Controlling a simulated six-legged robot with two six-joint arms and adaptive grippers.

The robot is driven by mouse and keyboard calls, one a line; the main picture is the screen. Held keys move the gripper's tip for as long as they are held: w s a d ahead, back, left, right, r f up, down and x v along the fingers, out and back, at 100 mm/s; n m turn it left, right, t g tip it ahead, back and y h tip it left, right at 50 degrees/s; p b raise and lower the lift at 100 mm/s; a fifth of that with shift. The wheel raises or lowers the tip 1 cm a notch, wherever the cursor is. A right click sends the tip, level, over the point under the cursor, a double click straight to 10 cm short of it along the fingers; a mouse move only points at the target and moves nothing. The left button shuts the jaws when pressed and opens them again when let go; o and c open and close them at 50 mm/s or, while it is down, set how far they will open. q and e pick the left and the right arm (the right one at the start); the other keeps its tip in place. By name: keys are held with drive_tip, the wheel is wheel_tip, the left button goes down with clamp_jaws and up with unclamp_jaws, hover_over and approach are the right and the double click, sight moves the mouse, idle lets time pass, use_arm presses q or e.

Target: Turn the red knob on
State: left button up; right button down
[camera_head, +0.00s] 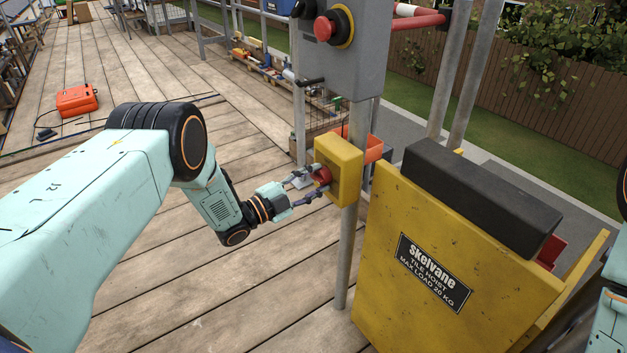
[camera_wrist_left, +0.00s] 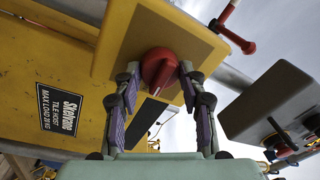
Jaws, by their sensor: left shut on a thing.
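The red knob (camera_head: 321,174) sits on the face of a yellow box (camera_head: 345,168) fixed to a grey post. In the left wrist view the red knob (camera_wrist_left: 159,68) is round with a raised grip bar, in front of a brown-grey plate. My left gripper (camera_head: 310,183) reaches it from the left in the head view. In the wrist view my left gripper (camera_wrist_left: 160,78) has a finger on each side of the knob and is shut on it. The knob's lower part is partly hidden by the fingers. My right gripper is not in view; only a piece of my right arm shows at the right edge.
A grey control box (camera_head: 352,55) with a red emergency button (camera_head: 325,28) is above the yellow box on the same post. The yellow tile hoist (camera_head: 450,265) stands to the right with a black padded top bar (camera_head: 480,195). An orange case (camera_head: 76,100) lies on the wooden deck.

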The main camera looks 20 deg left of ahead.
use_arm(q)
drive_tip(key=shift+m, duration=0.4)
drive_tip(key=o, duration=1.2)
drive_tip(key=shift+w, duration=0.1)
drive_tip(key=shift+c, duration=0.2)
drive_tip(key=v, duration=1.2)
